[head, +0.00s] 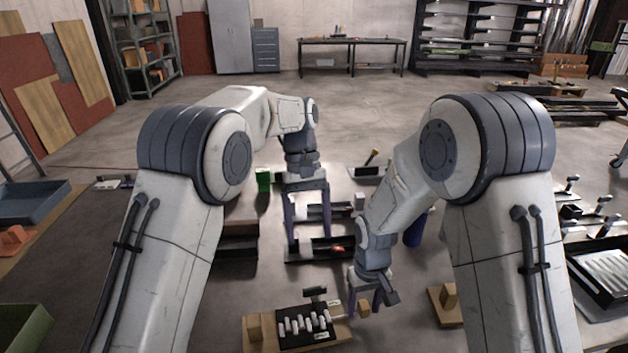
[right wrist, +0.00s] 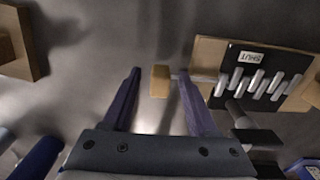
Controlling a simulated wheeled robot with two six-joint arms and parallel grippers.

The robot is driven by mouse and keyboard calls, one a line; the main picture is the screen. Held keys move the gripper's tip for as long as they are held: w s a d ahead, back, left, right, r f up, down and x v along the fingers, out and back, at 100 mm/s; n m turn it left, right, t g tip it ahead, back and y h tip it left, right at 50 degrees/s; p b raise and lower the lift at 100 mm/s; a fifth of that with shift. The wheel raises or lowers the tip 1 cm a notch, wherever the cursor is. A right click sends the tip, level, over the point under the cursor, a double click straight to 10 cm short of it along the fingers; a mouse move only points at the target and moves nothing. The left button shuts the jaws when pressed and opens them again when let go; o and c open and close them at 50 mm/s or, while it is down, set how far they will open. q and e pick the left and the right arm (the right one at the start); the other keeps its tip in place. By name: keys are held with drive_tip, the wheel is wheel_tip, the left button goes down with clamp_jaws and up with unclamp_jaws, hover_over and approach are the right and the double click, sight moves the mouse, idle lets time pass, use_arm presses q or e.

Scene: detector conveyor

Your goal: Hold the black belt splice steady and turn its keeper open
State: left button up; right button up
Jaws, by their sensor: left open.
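The black belt splice (head: 292,340) lies on a light wooden base at the front centre, with several silver bars across it. In the right wrist view the splice (right wrist: 222,92) carries a white label reading SHUT. A thin rod runs from it to a small tan block (right wrist: 160,82), apparently the keeper's handle, which also shows in the head view (head: 364,308). My right gripper (right wrist: 158,75) is open, its fingers on either side of the tan block with gaps visible. My left gripper (head: 308,238) is open, farther back over dark trays, away from the splice.
A dark tray (head: 300,256) with a red item lies behind the splice. A green box (head: 263,180) stands farther back. A wooden block on a board (head: 446,304) is right of my right gripper. A black handle (head: 315,292) rises behind the splice.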

drive_tip(key=shift+r, duration=0.15)
